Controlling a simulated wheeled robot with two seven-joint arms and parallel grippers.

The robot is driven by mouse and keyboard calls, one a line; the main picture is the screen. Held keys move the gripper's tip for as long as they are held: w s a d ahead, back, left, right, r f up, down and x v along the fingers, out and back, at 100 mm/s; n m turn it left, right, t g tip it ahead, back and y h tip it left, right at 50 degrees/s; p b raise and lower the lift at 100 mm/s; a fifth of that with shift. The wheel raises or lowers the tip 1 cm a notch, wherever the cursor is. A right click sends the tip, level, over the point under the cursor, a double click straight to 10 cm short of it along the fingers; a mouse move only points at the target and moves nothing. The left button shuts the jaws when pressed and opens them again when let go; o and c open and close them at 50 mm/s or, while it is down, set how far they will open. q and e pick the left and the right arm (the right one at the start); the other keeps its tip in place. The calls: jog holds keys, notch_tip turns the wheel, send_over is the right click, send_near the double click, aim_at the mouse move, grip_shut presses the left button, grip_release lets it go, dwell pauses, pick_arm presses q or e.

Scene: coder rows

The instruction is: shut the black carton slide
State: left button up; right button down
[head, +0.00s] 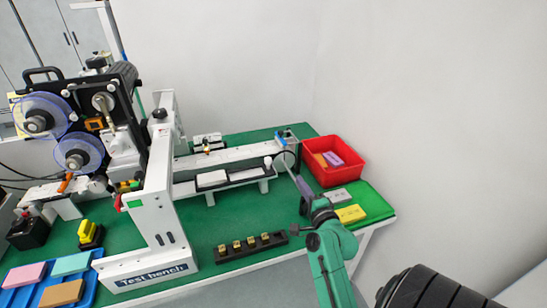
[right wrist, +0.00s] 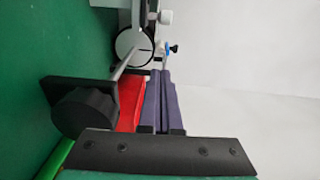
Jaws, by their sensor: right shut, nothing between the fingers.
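A long black slide (head: 229,182) with white pieces in it lies along the front of the white conveyor of the test bench in the head view. I take it for the carton slide; how far open it is I cannot tell. A small white knob (head: 267,161) stands near its right end. My right gripper (head: 292,175) points at the conveyor's right end, to the right of the slide. Its purple-grey fingers (right wrist: 160,74) are shut together with nothing between them. I cannot tell whether they touch anything. My left gripper is not in view.
A red bin (head: 333,178) with small blocks stands right of the gripper. A grey block (head: 340,196) and a yellow block (head: 350,213) lie near my forearm. A black strip with brass pieces (head: 250,247) lies in front. A round disc (right wrist: 133,47) shows ahead of the fingers.

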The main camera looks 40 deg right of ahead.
pick_arm(q)
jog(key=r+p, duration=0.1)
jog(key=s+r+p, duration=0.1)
jog(key=p, duration=0.1)
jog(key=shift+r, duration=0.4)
pick_arm(e)
jog(key=w, duration=1.1)
jog(key=shift+r, duration=0.25)
jog(key=shift+w+d, duration=0.1)
jog(key=shift+d, duration=0.05)
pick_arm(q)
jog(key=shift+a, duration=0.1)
